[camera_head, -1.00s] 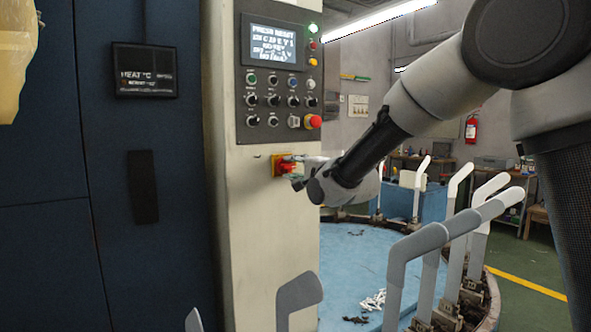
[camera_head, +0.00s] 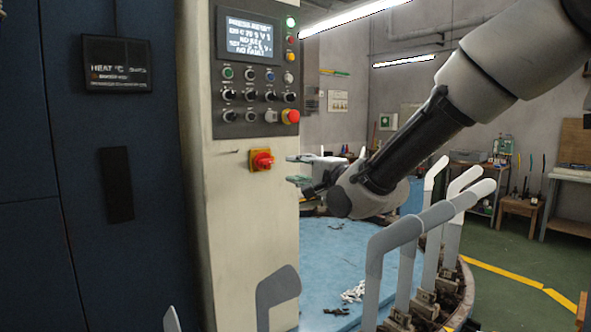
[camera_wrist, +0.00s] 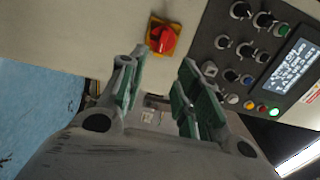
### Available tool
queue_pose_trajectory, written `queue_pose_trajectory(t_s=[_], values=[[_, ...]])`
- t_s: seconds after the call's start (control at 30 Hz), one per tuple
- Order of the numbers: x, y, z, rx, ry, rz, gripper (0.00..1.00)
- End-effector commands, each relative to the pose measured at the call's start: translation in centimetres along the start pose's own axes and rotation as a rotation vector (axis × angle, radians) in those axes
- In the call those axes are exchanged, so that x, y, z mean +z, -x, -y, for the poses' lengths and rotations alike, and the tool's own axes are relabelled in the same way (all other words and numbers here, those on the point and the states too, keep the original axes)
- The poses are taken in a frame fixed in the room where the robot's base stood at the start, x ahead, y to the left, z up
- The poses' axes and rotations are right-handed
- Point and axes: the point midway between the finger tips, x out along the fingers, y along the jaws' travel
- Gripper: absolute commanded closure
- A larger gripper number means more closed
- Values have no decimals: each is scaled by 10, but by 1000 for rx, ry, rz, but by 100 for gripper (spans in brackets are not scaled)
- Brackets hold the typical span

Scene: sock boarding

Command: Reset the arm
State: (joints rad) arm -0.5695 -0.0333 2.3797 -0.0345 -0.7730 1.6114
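My gripper (camera_head: 297,170) is to the right of the red rotary switch (camera_head: 261,160) on its yellow plate, apart from it. In the wrist view, my gripper (camera_wrist: 160,88) has its two green-padded fingers spread with nothing between them. The red switch (camera_wrist: 163,37) shows beyond the fingertips there. My arm (camera_head: 415,140) reaches in from the upper right, its wrist over the blue round table.
The cream machine column (camera_head: 250,230) carries a control panel (camera_head: 258,75) with a lit screen, knobs and a red button (camera_head: 290,116). Grey foot-shaped boards (camera_head: 405,230) stand around the blue table (camera_head: 335,250), below my arm. Open floor (camera_head: 520,240) lies right.

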Motion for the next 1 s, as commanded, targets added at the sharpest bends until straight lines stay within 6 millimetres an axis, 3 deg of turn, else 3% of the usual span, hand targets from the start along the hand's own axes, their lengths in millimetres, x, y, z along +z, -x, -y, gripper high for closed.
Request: queue_pose_trajectory(t_s=[0.27,0.37,0.47,0.57,0.67,0.7,0.9,1.0], values=[[0,0,-4,16,70,0,67],[-2,3,-38,161,253,13,67],[-4,27,-103,428,518,95,67],[-16,79,-144,676,768,234,67],[-38,151,-164,891,954,398,67],[-47,184,-167,965,1010,469,67],[-73,348,-156,1208,1091,735,67],[-77,398,-144,1249,1042,684,67]])
